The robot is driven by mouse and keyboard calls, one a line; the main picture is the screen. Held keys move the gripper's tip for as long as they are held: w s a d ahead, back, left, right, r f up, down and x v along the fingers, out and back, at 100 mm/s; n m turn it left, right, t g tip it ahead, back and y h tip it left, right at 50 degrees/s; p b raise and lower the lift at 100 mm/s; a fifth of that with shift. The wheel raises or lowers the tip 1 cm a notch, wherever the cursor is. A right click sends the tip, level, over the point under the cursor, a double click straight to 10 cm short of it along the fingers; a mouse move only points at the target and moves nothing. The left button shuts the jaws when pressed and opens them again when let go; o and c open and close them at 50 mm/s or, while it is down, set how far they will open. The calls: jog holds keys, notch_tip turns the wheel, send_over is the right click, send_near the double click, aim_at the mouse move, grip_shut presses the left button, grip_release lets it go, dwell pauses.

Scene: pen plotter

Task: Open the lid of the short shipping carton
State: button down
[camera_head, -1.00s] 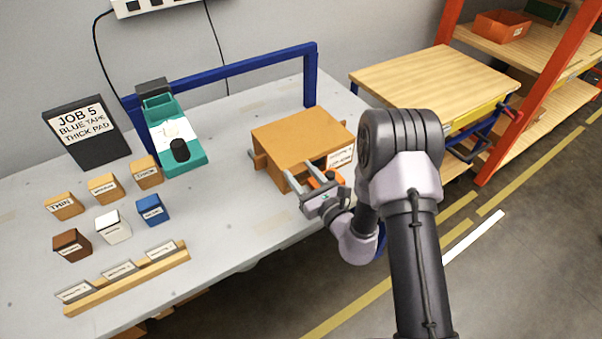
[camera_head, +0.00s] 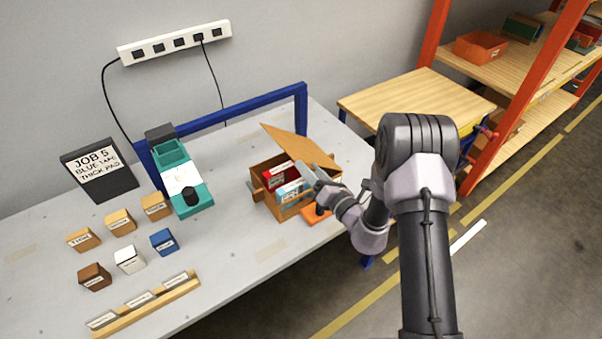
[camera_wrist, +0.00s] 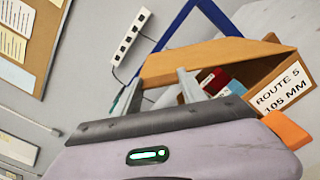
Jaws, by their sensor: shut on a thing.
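The short shipping carton (camera_head: 290,207) is a brown box on the bench, with a white label on its front. Its lid (camera_head: 291,143) is tilted up, hinged at the far side, and leaves the front open. A red item (camera_head: 283,172) and a light-blue item (camera_head: 290,190) show inside. My gripper (camera_head: 312,172) is at the lid's near right edge and shut on the lid. In the wrist view, the lid (camera_wrist: 215,58) lies at my gripper's fingers (camera_wrist: 158,88), and the carton's label (camera_wrist: 280,88) reads "ROUTE 5 105 MM". The exact finger contact is partly hidden.
An orange piece (camera_head: 316,214) stands at the carton's front right. A blue frame (camera_head: 235,110) runs behind it. A teal device (camera_head: 186,190), small blocks and a labelled rack (camera_head: 150,303) are left. A wooden-topped table (camera_head: 410,95) stands right. Bench room is free left of the carton.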

jog(key=w+d+r+m+p, duration=0.3)
jog(key=w+d+m, duration=0.2)
jog(key=d, duration=0.2)
jog(key=w+d+r+m+p, duration=0.3)
jog(key=w+d+r+m, duration=0.1)
jog(key=d, duration=0.4)
jog(key=shift+w+r+m, duration=0.3)
jog(key=shift+w+m, duration=0.2)
jog(key=shift+m, duration=0.2)
jog(key=c, duration=0.6)
grip_release()
jog(key=shift+a, duration=0.1)
jog(key=shift+c, duration=0.2)
